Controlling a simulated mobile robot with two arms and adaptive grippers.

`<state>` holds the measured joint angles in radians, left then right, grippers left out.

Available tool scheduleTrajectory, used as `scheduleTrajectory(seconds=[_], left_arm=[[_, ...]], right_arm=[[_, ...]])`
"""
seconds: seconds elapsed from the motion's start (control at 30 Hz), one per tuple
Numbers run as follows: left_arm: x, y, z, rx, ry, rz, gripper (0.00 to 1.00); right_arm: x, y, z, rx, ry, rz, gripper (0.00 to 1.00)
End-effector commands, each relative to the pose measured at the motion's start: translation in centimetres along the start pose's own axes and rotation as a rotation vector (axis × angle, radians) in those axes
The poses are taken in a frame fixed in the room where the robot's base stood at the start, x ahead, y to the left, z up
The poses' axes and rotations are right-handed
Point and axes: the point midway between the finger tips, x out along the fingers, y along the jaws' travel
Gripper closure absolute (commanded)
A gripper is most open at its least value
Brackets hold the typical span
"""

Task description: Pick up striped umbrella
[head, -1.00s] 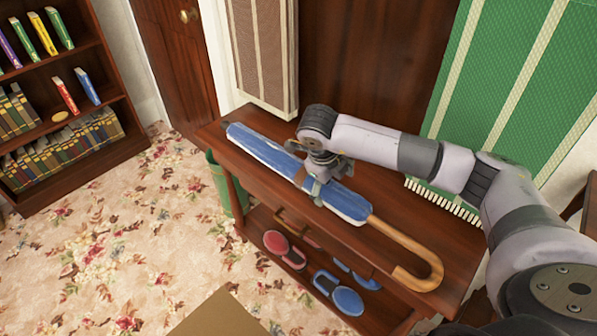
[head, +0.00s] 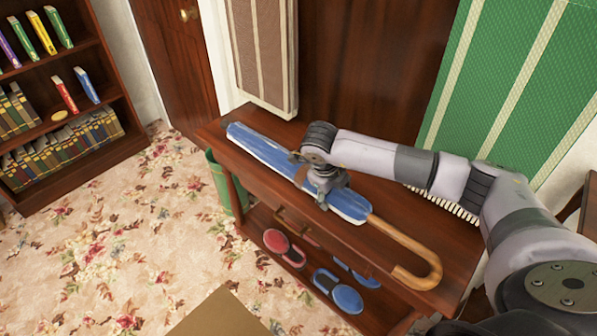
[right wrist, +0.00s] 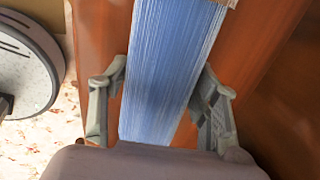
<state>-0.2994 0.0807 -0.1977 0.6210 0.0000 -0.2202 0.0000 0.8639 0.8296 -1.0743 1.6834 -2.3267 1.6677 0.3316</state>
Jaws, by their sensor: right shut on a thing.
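The striped umbrella (head: 259,148) is blue with pale stripes, furled, with a curved wooden handle (head: 420,262). It lies along the top of the dark wooden console table (head: 410,215). My right gripper (head: 322,198) is over the middle of the umbrella, shut on its blue canopy. In the right wrist view, the blue canopy (right wrist: 172,65) runs between the two fingers (right wrist: 160,98). My arm hides part of the canopy in the head view. My left gripper is not in view.
A green bin (head: 222,188) stands at the table's left end. A bookshelf (head: 95,75) stands at left. The floral carpet in front is mostly clear.

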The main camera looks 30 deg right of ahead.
Motion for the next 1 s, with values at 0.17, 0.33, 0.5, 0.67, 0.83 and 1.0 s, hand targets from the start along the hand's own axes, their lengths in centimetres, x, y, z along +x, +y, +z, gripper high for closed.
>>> scheduleTrajectory(seconds=[0.17, 0.33, 0.5, 0.67, 0.83, 1.0], left_arm=[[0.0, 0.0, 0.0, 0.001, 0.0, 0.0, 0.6], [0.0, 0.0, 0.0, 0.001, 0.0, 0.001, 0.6], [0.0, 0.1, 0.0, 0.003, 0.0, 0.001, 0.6], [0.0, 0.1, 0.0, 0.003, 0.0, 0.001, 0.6], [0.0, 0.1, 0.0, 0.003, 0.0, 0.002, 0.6], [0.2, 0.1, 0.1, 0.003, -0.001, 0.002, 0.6]], right_arm=[[0.0, 0.0, 0.0, 0.001, 0.0, -0.001, 0.61], [0.0, 0.0, 0.0, 0.001, 0.0, -0.001, 0.72], [0.0, -0.1, 0.0, 0.001, 0.0, -0.001, 0.83], [-0.1, -0.1, 0.1, 0.002, -0.004, -0.002, 0.9], [-0.2, -0.2, 0.1, 0.003, -0.004, -0.002, 0.9], [-2.0, -0.8, 0.2, 0.004, -0.007, -0.003, 0.9]])
